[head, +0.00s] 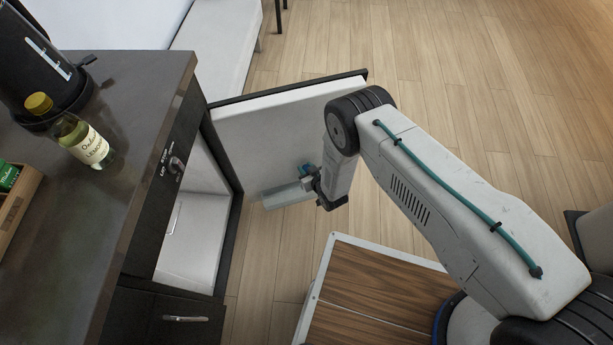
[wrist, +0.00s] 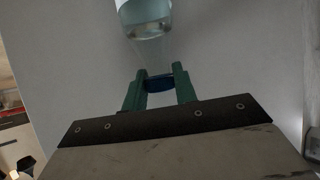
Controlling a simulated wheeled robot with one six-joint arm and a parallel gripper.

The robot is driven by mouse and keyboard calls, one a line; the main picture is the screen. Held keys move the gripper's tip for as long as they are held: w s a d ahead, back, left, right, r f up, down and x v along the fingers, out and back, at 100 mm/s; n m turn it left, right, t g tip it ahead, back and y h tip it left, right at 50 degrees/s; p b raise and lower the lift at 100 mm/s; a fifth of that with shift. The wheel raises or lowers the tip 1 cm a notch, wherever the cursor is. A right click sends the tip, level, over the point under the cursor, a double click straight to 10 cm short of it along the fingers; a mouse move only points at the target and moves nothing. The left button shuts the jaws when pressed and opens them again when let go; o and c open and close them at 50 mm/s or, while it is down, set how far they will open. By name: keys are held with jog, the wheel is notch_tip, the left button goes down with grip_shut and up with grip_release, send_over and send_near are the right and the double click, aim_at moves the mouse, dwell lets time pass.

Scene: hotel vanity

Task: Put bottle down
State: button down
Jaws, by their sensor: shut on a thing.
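A clear bottle (head: 286,196) with a blue cap is held in front of the open cabinet door, lying roughly sideways in the head view. My gripper (head: 309,180) is shut on its cap end. In the wrist view the two green fingers (wrist: 160,88) close around the blue cap, and the clear bottle body (wrist: 147,22) extends beyond them to the top edge, with a pale label partly cut off. The bottle looks clear of any surface. The cabinet's pale interior (head: 192,240) stands open left of the bottle.
The open door (head: 265,125) stands behind the bottle. The dark counter (head: 125,215) holds a yellow-capped bottle (head: 82,140), a dark appliance (head: 40,60) and a wooden tray (head: 18,205). A dark drawer (head: 160,318) sits below the opening. Bare wood floor (head: 450,110) lies beyond the door.

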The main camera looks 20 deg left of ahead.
jog(key=shift+w+a+f, duration=0.1)
jog(key=shift+f, duration=1.65)
jog(key=shift+w+f, duration=0.1)
jog(key=shift+f, duration=1.6)
jog(key=c, duration=1.1)
grip_release()
jog(key=shift+f, duration=0.15)
jog(key=v, duration=1.2)
